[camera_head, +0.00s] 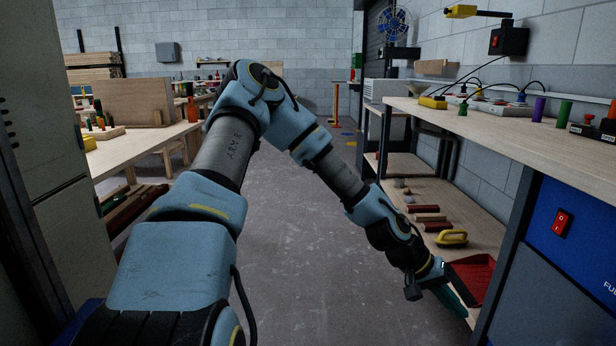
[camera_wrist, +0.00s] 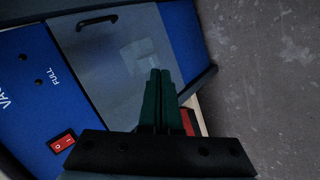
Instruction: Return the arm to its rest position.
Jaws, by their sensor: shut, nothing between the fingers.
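My arm (camera_head: 217,158) is blue and grey. It rises from the lower left, bends at a high elbow and reaches down to the right. My gripper (camera_head: 456,303) is at the lower right, beside the lower shelf of the right-hand bench and close to a red tray (camera_head: 474,279). In the wrist view my gripper (camera_wrist: 160,72) has its two green fingers side by side, shut with nothing between them. A bit of red shows behind the fingers there.
The right workbench (camera_head: 420,106) carries coloured cylinders and cables. Its lower shelf (camera_head: 462,204) holds dark red battens (camera_head: 428,217) and a yellow-handled tool (camera_head: 452,238). A blue cabinet (camera_head: 571,240) with a red switch stands close at right. The middle floor (camera_head: 290,270) is clear.

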